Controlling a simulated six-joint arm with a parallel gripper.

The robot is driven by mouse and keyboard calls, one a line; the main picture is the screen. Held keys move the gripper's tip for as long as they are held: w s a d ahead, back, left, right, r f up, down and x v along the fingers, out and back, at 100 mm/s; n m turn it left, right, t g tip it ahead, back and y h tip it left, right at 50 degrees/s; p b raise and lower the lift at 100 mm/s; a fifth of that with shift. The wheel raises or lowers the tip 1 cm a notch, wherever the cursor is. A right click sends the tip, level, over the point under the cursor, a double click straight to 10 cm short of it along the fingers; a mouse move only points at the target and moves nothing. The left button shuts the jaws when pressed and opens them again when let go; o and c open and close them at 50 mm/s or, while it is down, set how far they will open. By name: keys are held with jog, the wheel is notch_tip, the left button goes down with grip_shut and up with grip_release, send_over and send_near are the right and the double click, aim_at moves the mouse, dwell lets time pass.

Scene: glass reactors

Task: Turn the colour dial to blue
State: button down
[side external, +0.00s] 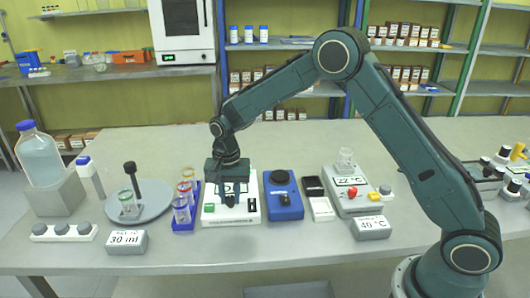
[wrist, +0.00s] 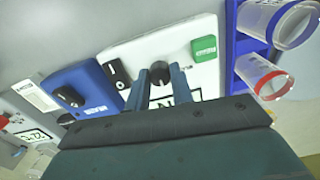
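A white box (side external: 250,209) stands on the bench under my gripper (side external: 231,195). In the wrist view the box (wrist: 127,52) has a dark round dial (wrist: 159,76), a green button (wrist: 204,48), a black switch (wrist: 115,72) and a display (wrist: 194,96) partly hidden by a finger. My gripper (wrist: 160,78) points down at the dial, with its two fingers apart on either side of it. I cannot tell whether they touch it. No colour marks or pointer on the dial can be made out.
Close by, a blue box with a dark knob (side external: 285,198) stands right of the white box. A blue rack (side external: 184,222) with coloured-rim beakers stands close on its left. Further out are a round plate (side external: 152,208) and a white device showing 22 °C (side external: 350,199).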

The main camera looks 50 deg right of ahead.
aim_at(230, 197)
jog(key=shift+n, duration=0.3)
jog(key=n, duration=0.9)
jog(key=shift+r, duration=0.1)
dwell(0.4)
jog(key=shift+n, duration=0.3)
jog(key=c, duration=1.2)
grip_release()
notch_tip(230, 197, up, 14)
